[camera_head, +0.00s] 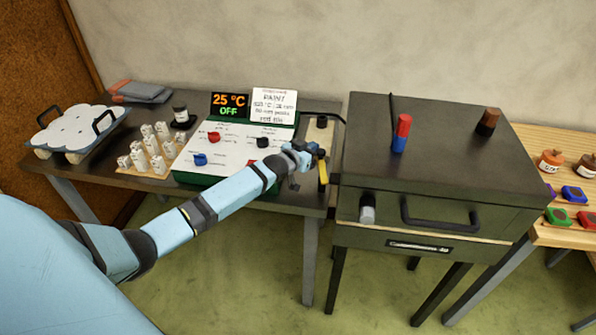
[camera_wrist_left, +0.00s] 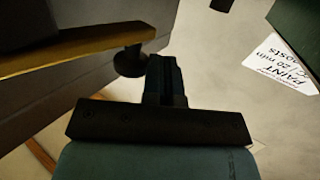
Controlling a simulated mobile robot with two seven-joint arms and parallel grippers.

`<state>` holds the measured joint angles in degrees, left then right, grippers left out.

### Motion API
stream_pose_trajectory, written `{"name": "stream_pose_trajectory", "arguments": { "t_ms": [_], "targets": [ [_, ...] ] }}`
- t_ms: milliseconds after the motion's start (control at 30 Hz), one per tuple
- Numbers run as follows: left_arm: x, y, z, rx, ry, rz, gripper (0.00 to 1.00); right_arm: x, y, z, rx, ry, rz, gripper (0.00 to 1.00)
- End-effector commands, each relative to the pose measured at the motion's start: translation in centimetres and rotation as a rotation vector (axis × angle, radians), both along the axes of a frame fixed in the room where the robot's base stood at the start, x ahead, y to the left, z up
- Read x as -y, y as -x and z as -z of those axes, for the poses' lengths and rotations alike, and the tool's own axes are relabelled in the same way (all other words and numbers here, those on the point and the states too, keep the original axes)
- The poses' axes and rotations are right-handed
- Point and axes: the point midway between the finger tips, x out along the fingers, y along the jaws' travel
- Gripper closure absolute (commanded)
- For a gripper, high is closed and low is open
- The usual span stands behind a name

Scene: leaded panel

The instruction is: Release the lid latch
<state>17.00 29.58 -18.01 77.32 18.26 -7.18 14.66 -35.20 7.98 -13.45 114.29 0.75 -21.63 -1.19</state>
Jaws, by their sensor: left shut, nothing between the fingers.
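The dark kiln-like box (camera_head: 365,180) stands right of centre in the head view, its lid (camera_head: 440,125) down. A grey-white cylinder (camera_head: 367,208), possibly the latch, sits on its front, left of the black handle (camera_head: 440,215). My left gripper (camera_head: 318,152) is shut and empty, left of the box and apart from that cylinder. A yellow bar (camera_head: 323,172) shows beside the gripper's tip. In the left wrist view, a tan bar (camera_wrist_left: 75,50) and a black knob (camera_wrist_left: 130,62) lie just beyond my shut fingers (camera_wrist_left: 166,78); contact cannot be told.
The control panel (camera_head: 210,165) with knobs, and a display reading 25 °C OFF (camera_head: 229,104), is left of the gripper. A red-and-blue peg (camera_head: 401,133) and a brown block (camera_head: 488,122) stand on the lid. Jars and colored blocks occupy the wooden table (camera_head: 545,235).

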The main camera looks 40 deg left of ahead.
Motion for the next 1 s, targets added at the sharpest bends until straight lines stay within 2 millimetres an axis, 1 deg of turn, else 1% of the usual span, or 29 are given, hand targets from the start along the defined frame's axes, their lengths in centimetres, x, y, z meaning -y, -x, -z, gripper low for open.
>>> {"name": "stream_pose_trajectory", "arguments": {
  "t_ms": [400,1000],
  "targets": [
    [0.51,-0.74,0.03,-0.001,-0.001,0.000,1.00,0.01,0.03,0.14,-0.002,0.001,0.000,0.57],
    [0.52,-0.56,0.04,-0.001,0.000,0.000,1.00,0.00,0.03,0.16,-0.002,0.001,0.000,0.57]
  ]
}}
